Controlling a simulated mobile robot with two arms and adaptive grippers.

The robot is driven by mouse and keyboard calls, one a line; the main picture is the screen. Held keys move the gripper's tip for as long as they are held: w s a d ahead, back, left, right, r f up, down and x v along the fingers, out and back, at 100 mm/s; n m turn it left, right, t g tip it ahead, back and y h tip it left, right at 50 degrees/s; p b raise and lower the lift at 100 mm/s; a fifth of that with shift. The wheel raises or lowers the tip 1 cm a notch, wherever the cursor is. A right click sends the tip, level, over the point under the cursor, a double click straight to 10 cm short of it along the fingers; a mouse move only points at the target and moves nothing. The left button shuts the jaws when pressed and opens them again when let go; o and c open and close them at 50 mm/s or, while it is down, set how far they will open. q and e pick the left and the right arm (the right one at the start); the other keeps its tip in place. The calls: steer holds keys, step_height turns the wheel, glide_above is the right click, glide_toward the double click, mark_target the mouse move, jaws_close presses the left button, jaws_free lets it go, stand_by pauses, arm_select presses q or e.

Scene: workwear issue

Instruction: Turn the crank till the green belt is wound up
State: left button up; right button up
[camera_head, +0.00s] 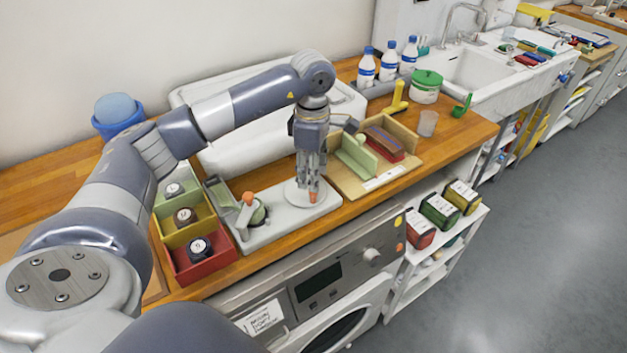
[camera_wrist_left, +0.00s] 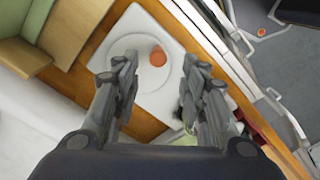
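The winder is a pale grey base (camera_head: 283,222) on the wooden counter. At its left end a green belt coil (camera_head: 258,215) sits beside a small orange-tipped part. At its right end is a round white crank disc (camera_head: 298,197) with an upright orange knob (camera_head: 313,197). The knob also shows in the left wrist view (camera_wrist_left: 157,56). My left gripper (camera_head: 310,180) points down at the knob. In the wrist view its fingers (camera_wrist_left: 158,66) are apart, with the knob between their tips and touching neither. The knob's exact depth between them is unclear. My right gripper is not in view.
Left of the winder stand green, yellow and red bins (camera_head: 205,266) with rolled items. Right of it is a wooden tray (camera_head: 345,184) with upright dividers. A white tub (camera_head: 225,153) lies behind. The counter's front edge and a washing machine (camera_head: 325,283) are close in front.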

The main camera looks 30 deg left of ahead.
arm_select(q)
steer(key=f, duration=0.3)
steer(key=shift+w+p, duration=0.2)
steer(key=shift+p, duration=0.1)
steer(key=shift+f, duration=0.9)
steer(key=shift+c, duration=0.4)
jaws_close()
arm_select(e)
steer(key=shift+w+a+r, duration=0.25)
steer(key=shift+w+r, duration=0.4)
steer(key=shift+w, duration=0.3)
